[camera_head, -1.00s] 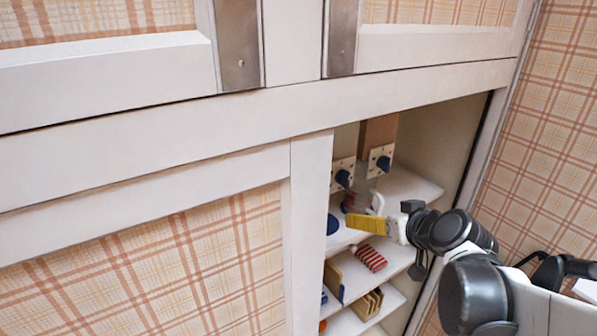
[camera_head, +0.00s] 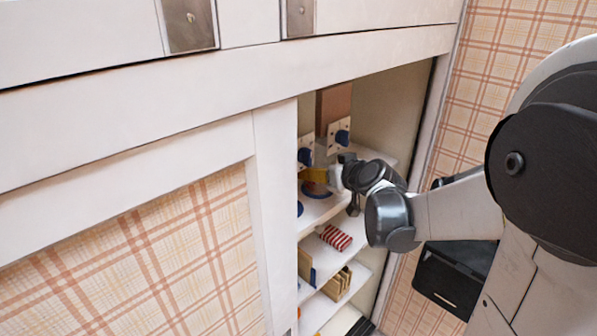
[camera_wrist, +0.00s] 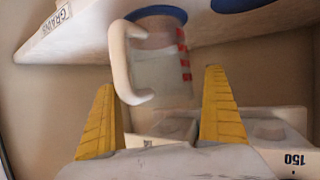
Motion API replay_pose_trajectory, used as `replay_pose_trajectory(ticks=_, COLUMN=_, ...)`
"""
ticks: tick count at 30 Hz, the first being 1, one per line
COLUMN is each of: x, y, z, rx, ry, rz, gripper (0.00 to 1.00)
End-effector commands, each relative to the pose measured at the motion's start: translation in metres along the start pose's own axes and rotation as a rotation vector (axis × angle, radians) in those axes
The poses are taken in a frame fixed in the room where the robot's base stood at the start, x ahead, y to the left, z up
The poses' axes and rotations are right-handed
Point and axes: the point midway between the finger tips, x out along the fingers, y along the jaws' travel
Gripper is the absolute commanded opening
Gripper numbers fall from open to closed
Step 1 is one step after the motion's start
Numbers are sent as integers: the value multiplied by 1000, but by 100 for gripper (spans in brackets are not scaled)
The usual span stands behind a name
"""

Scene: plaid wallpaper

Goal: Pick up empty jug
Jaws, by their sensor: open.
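A clear jug (camera_wrist: 170,65) with a white handle, red marks and a blue end shows in the wrist view, which looks upside down. Its blue end meets the white shelf (camera_wrist: 95,28). My gripper (camera_wrist: 160,82) is open, with its yellow fingers apart on either side of the jug's lower part in the picture. I cannot tell if either finger touches it. In the head view my gripper (camera_head: 318,174) is inside the cabinet at the upper shelf, largely hidden by my wrist. The jug cannot be made out clearly there.
The cabinet's right wall and left post (camera_head: 275,190) border the narrow opening. A red-and-white striped item (camera_head: 334,237) lies on the shelf below. Blue-knobbed plates (camera_head: 340,136) stand above. A block marked 150 (camera_wrist: 280,150) is near the right finger in the wrist view.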

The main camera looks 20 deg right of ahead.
Motion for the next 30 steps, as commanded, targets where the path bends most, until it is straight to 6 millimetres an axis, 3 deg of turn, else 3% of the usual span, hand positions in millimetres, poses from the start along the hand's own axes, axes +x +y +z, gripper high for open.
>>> replay_pose_trajectory(ticks=3, x=15, y=0, z=1, rx=-1, ry=1, rz=-1, gripper=100)
replay_pose_trajectory(ticks=9, x=15, y=0, z=0, rx=0, ry=0, rz=0, gripper=100)
replay_pose_trajectory(ticks=15, x=15, y=0, z=0, rx=0, ry=0, rz=0, gripper=40)
replay_pose_trajectory(ticks=30, x=13, y=0, z=-4, rx=0, ry=0, rz=0, gripper=39)
